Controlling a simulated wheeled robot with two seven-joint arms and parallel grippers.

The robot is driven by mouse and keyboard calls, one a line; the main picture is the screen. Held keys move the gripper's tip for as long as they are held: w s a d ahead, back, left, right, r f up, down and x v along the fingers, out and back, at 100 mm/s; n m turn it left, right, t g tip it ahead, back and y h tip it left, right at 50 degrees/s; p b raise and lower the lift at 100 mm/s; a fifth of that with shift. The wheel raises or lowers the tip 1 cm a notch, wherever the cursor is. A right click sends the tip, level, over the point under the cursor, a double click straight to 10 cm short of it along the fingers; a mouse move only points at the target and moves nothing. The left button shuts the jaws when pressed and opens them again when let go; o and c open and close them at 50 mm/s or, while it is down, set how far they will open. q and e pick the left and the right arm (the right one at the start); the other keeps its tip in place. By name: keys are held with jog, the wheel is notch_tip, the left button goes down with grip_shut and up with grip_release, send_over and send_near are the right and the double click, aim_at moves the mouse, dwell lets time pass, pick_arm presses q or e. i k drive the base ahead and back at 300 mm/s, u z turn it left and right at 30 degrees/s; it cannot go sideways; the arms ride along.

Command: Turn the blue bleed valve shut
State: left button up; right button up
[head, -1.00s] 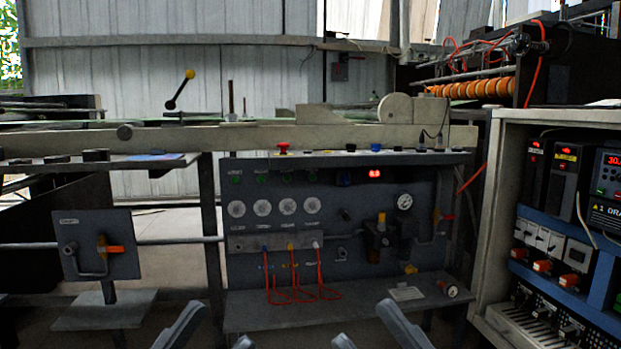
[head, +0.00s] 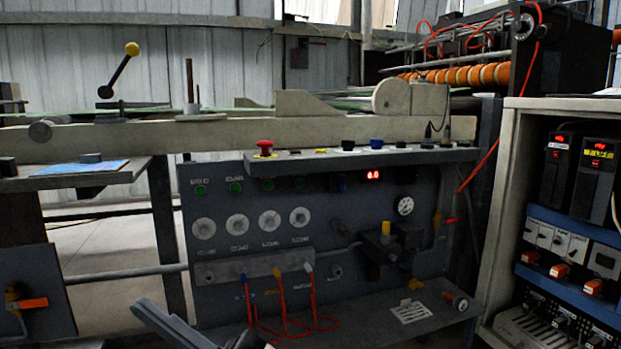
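A small blue valve handle or fitting (head: 243,278) sits at the left of the grey manifold strip (head: 215,271) on the dark panel, above a red hose. It looks upright, but its exact setting is too small to tell. A yellow one (head: 277,272) and a white one (head: 308,267) stand to its right. My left gripper (head: 180,328) shows only partly at the bottom edge, below and left of the blue one and apart from it; its fingertips are cut off, so its opening is unclear. My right gripper is out of view.
A shelf (head: 430,302) juts out under the panel, with red hoses (head: 284,315) hanging to it. A red button (head: 264,147) and a blue knob (head: 376,143) top the panel. An orange-handled valve (head: 30,303) is at left; a cabinet (head: 505,200) stands at right.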

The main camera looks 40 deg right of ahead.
aim_at(339, 184)
jog(key=z, duration=0.55)
jog(key=i, duration=0.75)
jog(key=z, duration=0.85)
jog(key=i, duration=0.55)
